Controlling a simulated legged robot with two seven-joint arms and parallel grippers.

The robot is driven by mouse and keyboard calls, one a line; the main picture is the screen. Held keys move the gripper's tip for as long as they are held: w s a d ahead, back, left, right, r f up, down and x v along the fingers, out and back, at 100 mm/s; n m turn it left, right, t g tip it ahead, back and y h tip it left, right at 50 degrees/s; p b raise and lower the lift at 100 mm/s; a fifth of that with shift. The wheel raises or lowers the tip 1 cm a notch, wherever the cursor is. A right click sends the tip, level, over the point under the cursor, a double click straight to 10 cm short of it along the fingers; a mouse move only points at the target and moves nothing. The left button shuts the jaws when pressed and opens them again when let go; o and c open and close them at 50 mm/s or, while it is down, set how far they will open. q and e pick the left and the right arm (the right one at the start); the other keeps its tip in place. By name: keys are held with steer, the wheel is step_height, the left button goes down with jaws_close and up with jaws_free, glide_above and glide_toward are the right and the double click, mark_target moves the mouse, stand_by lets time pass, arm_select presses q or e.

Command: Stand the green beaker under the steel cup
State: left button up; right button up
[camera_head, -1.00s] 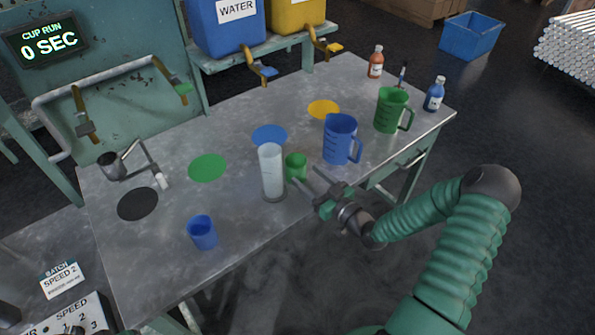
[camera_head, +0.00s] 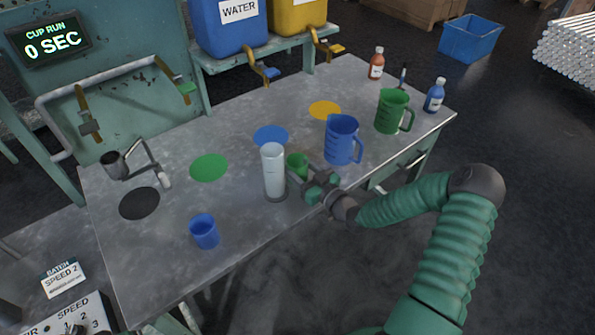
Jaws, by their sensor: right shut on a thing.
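The small green beaker (camera_head: 298,161) stands upright on the steel table, just right of a clear glass cylinder. My right gripper (camera_head: 298,178) is at its near side, shut on it; the fingers hide its lower part. The steel cup (camera_head: 115,164) is held on a bent arm at the table's left side, above and behind a black disc (camera_head: 139,203). The spot under the cup is bare. My left gripper is not in view.
The clear cylinder (camera_head: 274,173) stands close to the left of the beaker. A blue beaker (camera_head: 204,231) stands at the front left. A blue jug (camera_head: 340,141) and a green jug (camera_head: 392,112) stand right. A green disc (camera_head: 208,167) lies on clear table between cylinder and cup.

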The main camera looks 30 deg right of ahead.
jaws_close()
steer(key=shift+d+r, duration=0.1)
